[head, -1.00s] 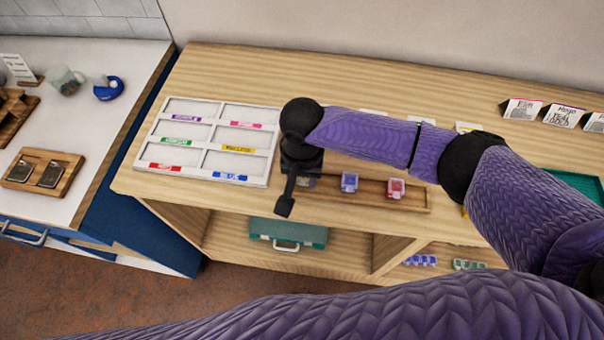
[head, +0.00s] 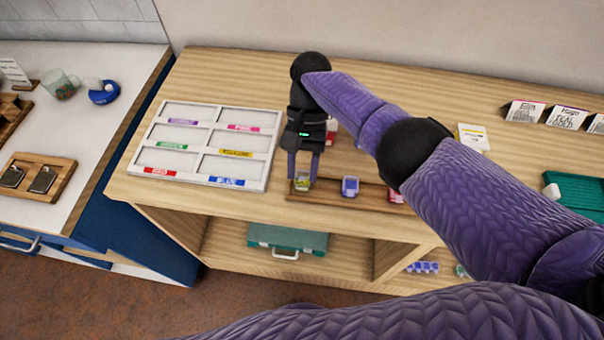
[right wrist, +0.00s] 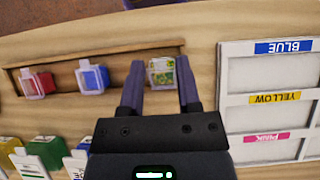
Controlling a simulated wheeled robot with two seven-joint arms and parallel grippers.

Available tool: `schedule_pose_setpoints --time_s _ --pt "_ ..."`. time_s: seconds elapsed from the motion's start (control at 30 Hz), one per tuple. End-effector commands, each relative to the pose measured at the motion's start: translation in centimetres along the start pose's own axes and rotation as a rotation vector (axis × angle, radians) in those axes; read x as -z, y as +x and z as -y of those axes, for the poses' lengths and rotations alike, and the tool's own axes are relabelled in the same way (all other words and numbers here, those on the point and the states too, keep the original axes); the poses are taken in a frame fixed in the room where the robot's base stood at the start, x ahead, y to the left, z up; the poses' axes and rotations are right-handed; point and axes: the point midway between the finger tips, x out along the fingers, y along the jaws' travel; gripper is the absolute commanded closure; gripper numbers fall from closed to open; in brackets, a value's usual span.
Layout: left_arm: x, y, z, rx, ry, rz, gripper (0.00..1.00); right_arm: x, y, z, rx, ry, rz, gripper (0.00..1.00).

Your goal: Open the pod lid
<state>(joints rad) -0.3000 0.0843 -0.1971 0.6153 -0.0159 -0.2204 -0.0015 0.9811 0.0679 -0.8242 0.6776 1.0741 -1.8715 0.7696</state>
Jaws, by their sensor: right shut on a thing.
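A small clear pod (head: 302,183) with yellow and green contents sits at the left end of a narrow wooden tray (head: 330,198). In the right wrist view, this pod (right wrist: 161,72) is between my fingertips. My right gripper (head: 303,176) points down and is shut on this pod. The state of its lid is too small to tell. A blue pod (head: 349,186) and a red pod (head: 395,195) stand farther right on the tray, the red one partly hidden by my arm. They also show in the right wrist view, blue (right wrist: 92,77) and red (right wrist: 37,84). My left gripper is out of view.
A white sorting board (head: 212,104) with colour-labelled compartments lies left of the tray. Several coloured boxes (right wrist: 42,150) stand behind the tray, mostly hidden by my arm in the head view. A green case (head: 287,240) sits on the shelf below. Folded cards (head: 522,111) stand at the back right.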

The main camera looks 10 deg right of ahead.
Motion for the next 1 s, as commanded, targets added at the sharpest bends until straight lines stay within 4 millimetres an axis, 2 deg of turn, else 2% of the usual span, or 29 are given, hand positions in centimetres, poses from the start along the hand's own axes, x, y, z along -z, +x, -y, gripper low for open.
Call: schedule_pose_setpoints --time_s 0.13,0.6,0.63,0.67,0.9,1.0 --pt "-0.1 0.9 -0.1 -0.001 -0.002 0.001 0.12 0.2 0.1 0.0 -0.001 0.002 0.030 1.00" --pt "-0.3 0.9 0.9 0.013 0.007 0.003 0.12 0.1 -0.2 0.0 -0.001 0.002 0.042 1.00" --pt "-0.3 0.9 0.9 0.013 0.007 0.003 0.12 0.1 -0.2 0.0 -0.001 0.002 0.042 0.51" --pt "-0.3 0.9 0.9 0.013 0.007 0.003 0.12 0.1 -0.2 0.0 -0.001 0.002 0.041 0.46" --pt "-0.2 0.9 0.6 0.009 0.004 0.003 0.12 0.1 -0.2 0.0 -0.001 0.002 0.041 0.46" --pt "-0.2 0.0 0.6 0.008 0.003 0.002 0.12 -0.3 -0.8 -0.1 0.000 0.003 0.040 0.46"
